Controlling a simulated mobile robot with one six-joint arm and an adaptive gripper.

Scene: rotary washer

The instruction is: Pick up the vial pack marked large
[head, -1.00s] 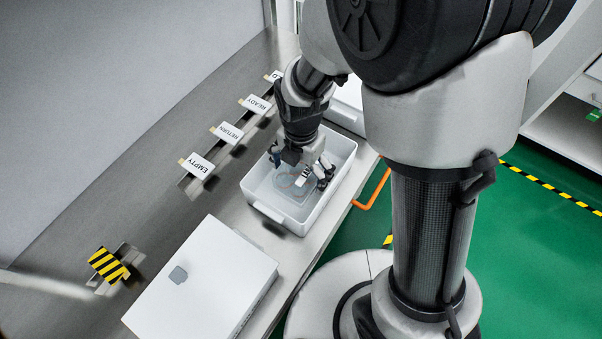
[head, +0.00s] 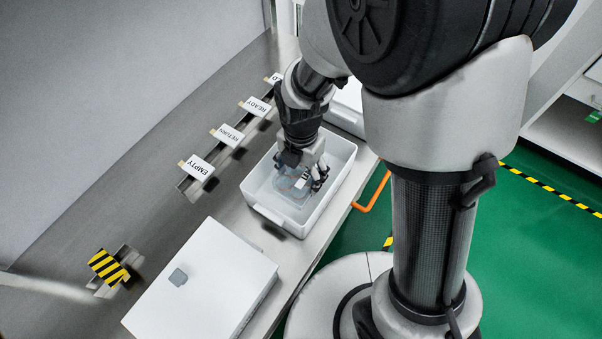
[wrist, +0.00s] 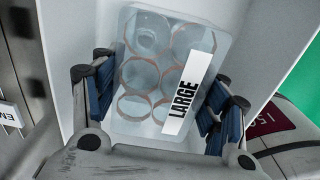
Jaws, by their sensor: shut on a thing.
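A clear vial pack (wrist: 150,65) with several round vials and a white label reading LARGE fills the middle of the wrist view. It also shows in the head view (head: 290,183), inside the white bin (head: 266,212). My gripper (wrist: 158,100) is shut on the pack, with a blue-padded finger against each side. In the head view my gripper (head: 298,178) reaches down into the bin. I cannot tell whether the pack is clear of the bin floor.
Signs reading EMPTY (head: 196,167), RETURN (head: 226,134) and READY (head: 255,106) stand along the bench left of the bin. A closed white case (head: 205,285) lies in front. A striped block (head: 109,266) is at lower left. The bin walls surround my gripper.

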